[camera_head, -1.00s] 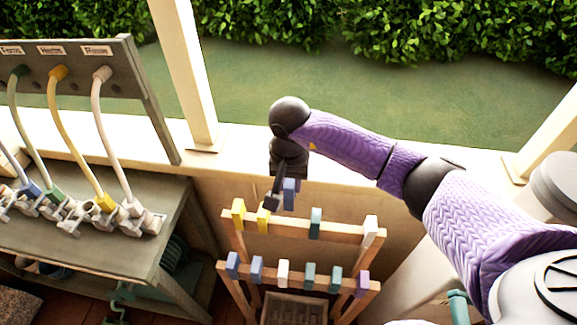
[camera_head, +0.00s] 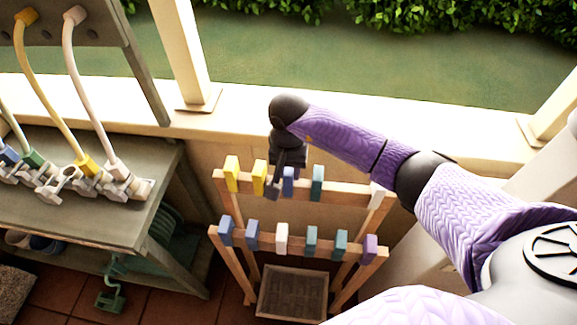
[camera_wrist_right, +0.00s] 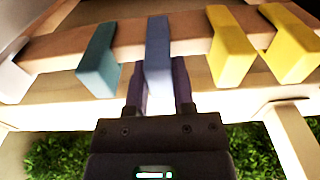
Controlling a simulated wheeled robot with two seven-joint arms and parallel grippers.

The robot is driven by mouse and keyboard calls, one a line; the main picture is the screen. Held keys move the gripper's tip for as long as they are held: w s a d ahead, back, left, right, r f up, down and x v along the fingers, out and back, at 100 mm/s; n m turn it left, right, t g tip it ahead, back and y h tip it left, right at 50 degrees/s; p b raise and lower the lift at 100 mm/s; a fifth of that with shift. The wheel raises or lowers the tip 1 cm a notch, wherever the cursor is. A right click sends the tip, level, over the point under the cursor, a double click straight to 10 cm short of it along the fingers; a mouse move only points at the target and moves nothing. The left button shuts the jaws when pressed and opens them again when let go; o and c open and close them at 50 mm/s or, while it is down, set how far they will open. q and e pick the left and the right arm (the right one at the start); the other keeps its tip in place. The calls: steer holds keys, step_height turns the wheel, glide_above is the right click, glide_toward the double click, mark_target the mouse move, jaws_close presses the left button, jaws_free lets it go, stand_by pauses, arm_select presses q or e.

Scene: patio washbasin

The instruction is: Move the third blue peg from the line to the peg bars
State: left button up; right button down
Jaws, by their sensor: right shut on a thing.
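My right gripper (camera_head: 281,180) is shut on a blue peg (camera_head: 289,180) at the upper peg bar (camera_head: 345,193). In the right wrist view the blue peg (camera_wrist_right: 157,45) stands between the fingers (camera_wrist_right: 158,80) and overlaps the bar (camera_wrist_right: 190,27). Whether it is fully seated is hard to tell. It sits between a yellow peg (camera_head: 259,176) and a teal peg (camera_head: 317,183). Two other blue pegs, one (camera_head: 226,230) at the left end and one (camera_head: 252,234) beside it, sit on the lower bar (camera_head: 267,244). My left gripper is out of view.
The lower bar also carries a white peg (camera_head: 281,237), teal pegs and a purple peg (camera_head: 370,247). A crate (camera_head: 292,312) stands beneath the rack. A grey bench (camera_head: 120,220) with taps and hoses is at left. A ledge (camera_head: 400,137) runs behind.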

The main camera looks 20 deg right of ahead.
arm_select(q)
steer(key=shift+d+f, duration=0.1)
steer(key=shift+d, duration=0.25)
arm_select(e)
steer(key=shift+f, duration=0.15)
steer(key=shift+c, duration=1.9)
jaws_free()
step_height(320, 180, up, 8)
steer(key=p, duration=0.5)
steer(key=shift+p, duration=0.35)
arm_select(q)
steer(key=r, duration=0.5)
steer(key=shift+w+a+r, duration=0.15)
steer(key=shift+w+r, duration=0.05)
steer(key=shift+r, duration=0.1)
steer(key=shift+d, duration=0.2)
